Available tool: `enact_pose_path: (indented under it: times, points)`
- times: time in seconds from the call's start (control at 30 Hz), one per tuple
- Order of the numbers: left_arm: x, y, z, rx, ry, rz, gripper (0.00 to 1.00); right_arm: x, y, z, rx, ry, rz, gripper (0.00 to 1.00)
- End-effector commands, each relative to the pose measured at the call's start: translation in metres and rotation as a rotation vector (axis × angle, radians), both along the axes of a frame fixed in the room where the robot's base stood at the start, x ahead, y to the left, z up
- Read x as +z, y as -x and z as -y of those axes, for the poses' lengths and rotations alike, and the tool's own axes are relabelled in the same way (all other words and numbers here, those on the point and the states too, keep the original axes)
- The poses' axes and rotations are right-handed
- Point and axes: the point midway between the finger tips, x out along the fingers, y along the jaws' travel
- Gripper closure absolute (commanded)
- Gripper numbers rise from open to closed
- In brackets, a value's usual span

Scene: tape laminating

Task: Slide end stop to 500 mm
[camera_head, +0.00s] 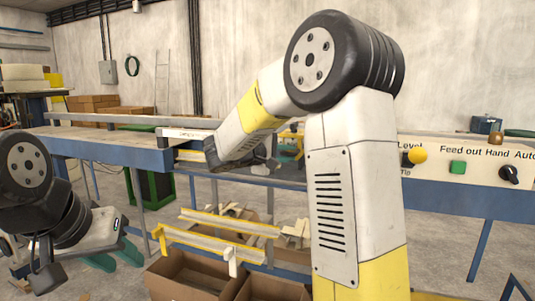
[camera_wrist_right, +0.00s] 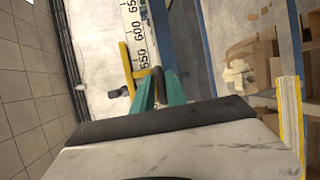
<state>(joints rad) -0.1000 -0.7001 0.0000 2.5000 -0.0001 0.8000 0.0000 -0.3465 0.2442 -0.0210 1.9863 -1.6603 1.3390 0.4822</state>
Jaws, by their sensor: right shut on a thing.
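The end stop (camera_wrist_right: 126,66) shows in the right wrist view as a yellow bracket with a dark handle, next to a white scale (camera_wrist_right: 134,22). The scale reads 650, 600 and 550, and the bracket lies close to the 550 mark. My right gripper (camera_wrist_right: 159,88) has its green fingers shut around the dark handle. In the head view my right arm hides most of this gripper and the end stop at the table. My left gripper (camera_head: 116,255) has teal fingers spread apart and empty at the lower left, away from the end stop.
A blue-framed table (camera_head: 115,149) runs across the head view. A control panel (camera_head: 470,162) with a green button and black knob stands at the right. Below are cardboard boxes (camera_head: 195,274) and yellow-edged rails (camera_head: 215,243). Floor is free between the left arm and table.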

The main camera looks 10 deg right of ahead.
Motion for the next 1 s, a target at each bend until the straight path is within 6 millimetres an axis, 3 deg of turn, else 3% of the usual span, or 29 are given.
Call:
enact_pose_path:
  times: [0.1,0.13,0.2,0.23,0.53,1.0]
  points:
    - [0.0,0.0,0.0,0.0,0.0,0.0,0.64,-0.008,0.001,-0.001,0.0,-0.008,-0.015,1.0]
    - [0.0,0.0,0.0,0.0,0.0,0.0,0.64,-0.008,0.001,-0.002,0.0,-0.008,-0.015,0.81]
    - [0.0,0.0,0.0,0.0,0.0,0.0,0.64,-0.008,0.001,-0.001,-0.001,-0.008,-0.015,0.67]
    - [0.0,0.0,0.0,0.0,0.0,0.0,0.64,-0.007,0.001,-0.001,-0.001,-0.008,-0.015,0.66]
    - [0.0,0.0,0.0,0.0,0.0,0.0,0.64,-0.003,0.003,-0.006,0.001,-0.006,-0.007,0.66]
    - [0.0,0.0,0.0,0.0,0.0,0.0,0.64,0.01,0.04,-0.062,0.001,-0.007,-0.01,0.66]
